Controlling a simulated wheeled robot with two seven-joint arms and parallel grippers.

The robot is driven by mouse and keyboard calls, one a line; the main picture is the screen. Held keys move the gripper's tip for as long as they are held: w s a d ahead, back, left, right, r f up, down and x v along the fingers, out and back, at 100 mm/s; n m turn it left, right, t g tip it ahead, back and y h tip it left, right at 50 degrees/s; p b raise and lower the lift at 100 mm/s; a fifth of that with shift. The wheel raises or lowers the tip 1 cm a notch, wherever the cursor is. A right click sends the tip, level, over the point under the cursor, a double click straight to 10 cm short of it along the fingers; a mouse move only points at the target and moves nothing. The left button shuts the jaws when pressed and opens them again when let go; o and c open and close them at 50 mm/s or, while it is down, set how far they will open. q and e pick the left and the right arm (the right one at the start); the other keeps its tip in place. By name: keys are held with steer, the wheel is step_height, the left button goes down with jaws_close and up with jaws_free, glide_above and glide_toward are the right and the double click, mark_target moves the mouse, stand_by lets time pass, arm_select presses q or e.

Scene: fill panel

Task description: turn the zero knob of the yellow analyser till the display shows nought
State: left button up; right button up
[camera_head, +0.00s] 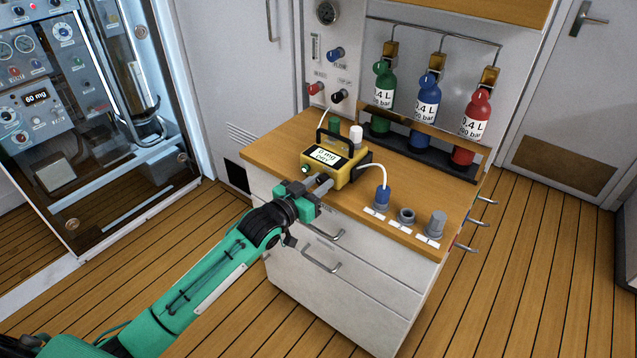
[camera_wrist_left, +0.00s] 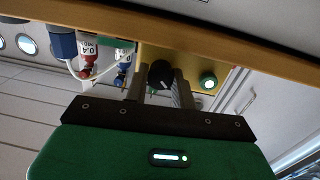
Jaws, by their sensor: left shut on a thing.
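The yellow analyser (camera_head: 345,178) stands on the wooden cabinet top with its black handle up. Its white display (camera_head: 326,155) seems to read "0 mg", with a second line too small to make out. My left gripper (camera_head: 323,184) is at the analyser's front face. In the left wrist view the dark zero knob (camera_wrist_left: 160,76) lies between the two fingers of the left gripper (camera_wrist_left: 160,88), which is shut on it. The knob is mostly hidden by the gripper in the head view. A green-lit button (camera_wrist_left: 208,80) is beside the knob. My right gripper is not in view.
A white hose joins the analyser to a blue fitting (camera_head: 382,196) at the front right, beside grey fittings (camera_head: 436,224). Green, blue and red bottles (camera_head: 472,128) stand in a rack behind. A white-capped item (camera_head: 356,134) stands close behind the analyser. Drawers (camera_head: 350,275) lie below.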

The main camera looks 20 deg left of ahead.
arm_select(q)
steer(key=o, duration=1)
steer(key=v, duration=1.3)
steer(key=shift+s+a, duration=0.15)
steer(key=shift+s, duration=0.2)
stand_by(0.4)
